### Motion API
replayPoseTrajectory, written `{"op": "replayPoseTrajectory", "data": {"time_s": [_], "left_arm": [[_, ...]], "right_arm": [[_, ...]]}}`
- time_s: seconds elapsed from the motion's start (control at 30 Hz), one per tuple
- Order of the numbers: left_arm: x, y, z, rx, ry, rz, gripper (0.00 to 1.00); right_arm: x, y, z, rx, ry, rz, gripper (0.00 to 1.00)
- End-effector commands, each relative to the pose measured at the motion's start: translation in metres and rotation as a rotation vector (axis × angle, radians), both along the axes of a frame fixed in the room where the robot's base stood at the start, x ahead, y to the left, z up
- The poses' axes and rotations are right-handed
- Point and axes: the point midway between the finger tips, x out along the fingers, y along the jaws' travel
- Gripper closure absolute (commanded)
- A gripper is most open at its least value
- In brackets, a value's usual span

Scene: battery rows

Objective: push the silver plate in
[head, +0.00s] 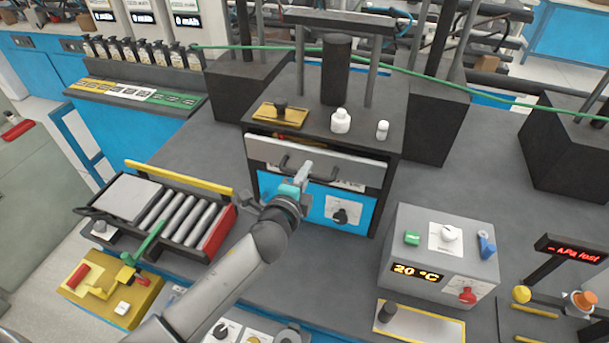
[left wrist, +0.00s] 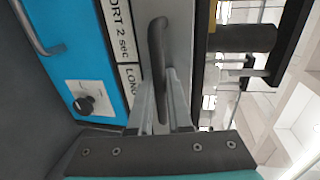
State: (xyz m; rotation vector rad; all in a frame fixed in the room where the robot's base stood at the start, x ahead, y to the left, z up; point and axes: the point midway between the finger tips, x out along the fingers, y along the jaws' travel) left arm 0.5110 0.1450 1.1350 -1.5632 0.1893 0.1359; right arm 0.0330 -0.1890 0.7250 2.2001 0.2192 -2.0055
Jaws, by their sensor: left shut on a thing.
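The silver plate (head: 350,168) is a wide flat panel across the front of a dark press-like machine, above its blue front panel (head: 322,205). A dark gap shows above the plate, with bits of red and yellow behind it. The plate carries a dark bow handle (head: 325,179). My left gripper (head: 304,170) is shut on the handle, in front of the plate. In the left wrist view the fingers (left wrist: 162,108) close around the handle (left wrist: 156,45), with the silver plate (left wrist: 180,50) close behind. My right gripper does not show.
On the machine top stand a white bottle (head: 341,122), a smaller white bottle (head: 382,130) and a yellow plate with a dark knob (head: 281,112). A roller tray (head: 233,236) lies left of my arm. A grey control box (head: 440,252) stands right, with bare bench between.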

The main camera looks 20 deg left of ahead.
Motion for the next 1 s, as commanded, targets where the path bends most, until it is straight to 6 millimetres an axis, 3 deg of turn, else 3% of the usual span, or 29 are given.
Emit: {"op": "replayPoseTrajectory", "data": {"time_s": [0.23, 0.6, 0.63, 0.7, 0.87, 1.0], "left_arm": [[0.029, -0.001, 0.000, 0.000, -0.001, 0.000, 1.00], [0.033, -0.001, 0.001, 0.000, -0.002, 0.001, 1.00], [0.033, -0.001, 0.002, 0.000, -0.003, 0.001, 0.81], [0.033, -0.001, 0.002, 0.000, -0.003, 0.001, 0.73], [0.033, -0.001, 0.001, 0.000, -0.002, 0.000, 0.55], [0.033, -0.001, 0.001, 0.000, -0.002, 0.000, 0.54]], "right_arm": [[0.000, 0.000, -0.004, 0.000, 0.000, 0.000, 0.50], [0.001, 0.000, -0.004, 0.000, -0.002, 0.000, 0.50], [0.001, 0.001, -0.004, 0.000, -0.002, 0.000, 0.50], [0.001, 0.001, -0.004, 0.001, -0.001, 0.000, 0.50], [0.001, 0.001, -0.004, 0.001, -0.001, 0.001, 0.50], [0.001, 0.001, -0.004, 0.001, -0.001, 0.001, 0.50]]}}
